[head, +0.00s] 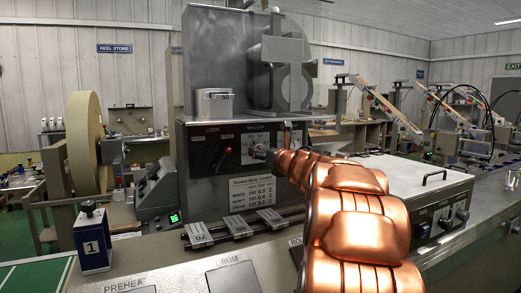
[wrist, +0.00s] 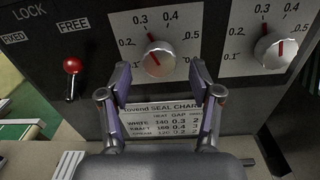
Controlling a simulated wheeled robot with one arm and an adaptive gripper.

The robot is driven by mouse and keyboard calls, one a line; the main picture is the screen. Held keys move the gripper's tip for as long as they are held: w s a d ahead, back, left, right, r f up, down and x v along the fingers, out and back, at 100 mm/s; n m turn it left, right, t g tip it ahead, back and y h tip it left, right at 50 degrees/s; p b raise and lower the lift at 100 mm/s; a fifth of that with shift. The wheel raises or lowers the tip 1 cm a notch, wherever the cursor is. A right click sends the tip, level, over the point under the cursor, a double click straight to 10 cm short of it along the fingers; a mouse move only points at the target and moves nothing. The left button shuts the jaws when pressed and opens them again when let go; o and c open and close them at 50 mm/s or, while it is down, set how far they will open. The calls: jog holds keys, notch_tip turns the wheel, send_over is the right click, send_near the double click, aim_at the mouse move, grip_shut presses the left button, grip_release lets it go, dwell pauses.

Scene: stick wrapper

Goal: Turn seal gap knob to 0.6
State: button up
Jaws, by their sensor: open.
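The seal gap knob (wrist: 160,60) is a round silver knob on a white dial in the wrist view, with its red mark pointing up and slightly left, near 0.3. In the head view, the SEAL GAP label (head: 258,130) is above this dial. My gripper (wrist: 160,75) is open, with one finger on each side of the knob's lower part. I cannot tell whether the fingers touch it. In the head view my copper arm hides much of that area.
A second similar knob (wrist: 274,51) is on the right. A red-balled lever (wrist: 73,68) sits on the left by the LOCK and FREE labels. The seal chart (wrist: 165,115) is below the dial. Numbered blocks (head: 238,227) stand on a rail in front of the panel.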

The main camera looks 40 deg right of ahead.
jog(key=shift+x, duration=1.25)
jog(key=shift+r, duration=0.1)
jog(key=c, duration=1.1)
jog(key=shift+c, duration=0.2)
